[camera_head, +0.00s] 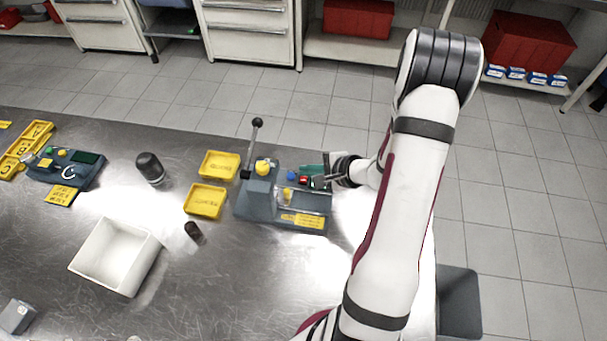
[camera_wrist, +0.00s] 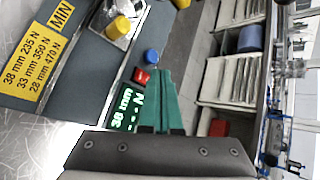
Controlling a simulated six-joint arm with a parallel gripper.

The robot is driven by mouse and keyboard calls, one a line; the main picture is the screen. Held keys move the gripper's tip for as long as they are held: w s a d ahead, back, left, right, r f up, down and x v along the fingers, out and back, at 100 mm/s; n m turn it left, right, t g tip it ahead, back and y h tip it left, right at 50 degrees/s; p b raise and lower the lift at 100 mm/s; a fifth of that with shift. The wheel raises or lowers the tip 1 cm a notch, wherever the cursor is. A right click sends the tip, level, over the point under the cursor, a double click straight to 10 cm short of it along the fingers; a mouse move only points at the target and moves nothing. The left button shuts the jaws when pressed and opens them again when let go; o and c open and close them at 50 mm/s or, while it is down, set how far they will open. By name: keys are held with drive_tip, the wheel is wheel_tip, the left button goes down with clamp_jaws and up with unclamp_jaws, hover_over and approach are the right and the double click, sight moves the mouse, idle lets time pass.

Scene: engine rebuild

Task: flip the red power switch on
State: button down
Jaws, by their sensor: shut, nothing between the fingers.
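The red power switch (camera_head: 303,181) sits on the grey-blue press station (camera_head: 256,205), beside a blue button (camera_head: 291,174). In the wrist view the red switch (camera_wrist: 140,75) lies between the blue button (camera_wrist: 151,55) and a lit green display (camera_wrist: 122,108) reading 38 mm. My gripper (camera_head: 322,183) reaches in from the right, close to the switch. In the wrist view its teal fingers (camera_wrist: 158,74) are shut together and empty, with the tips right beside the switch. I cannot tell whether they touch it.
The press has an upright lever with a black knob (camera_head: 257,123) and a yellow cap (camera_head: 263,166). Yellow trays (camera_head: 205,201), a white bin (camera_head: 117,257), a dark cylinder (camera_head: 150,168) and another station (camera_head: 62,170) stand to the left. Bare bench lies in front of the press.

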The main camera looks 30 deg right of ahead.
drive_tip(key=shift+r, duration=0.15)
drive_tip(key=shift+s+a+r, duration=0.1)
drive_tip(key=shift+r, duration=0.75)
drive_tip(key=shift+s+a+r, duration=0.15)
drive_tip(key=shift+r, duration=0.65)
drive_tip(key=shift+s+a+r, duration=0.1)
drive_tip(key=shift+r, duration=0.75)
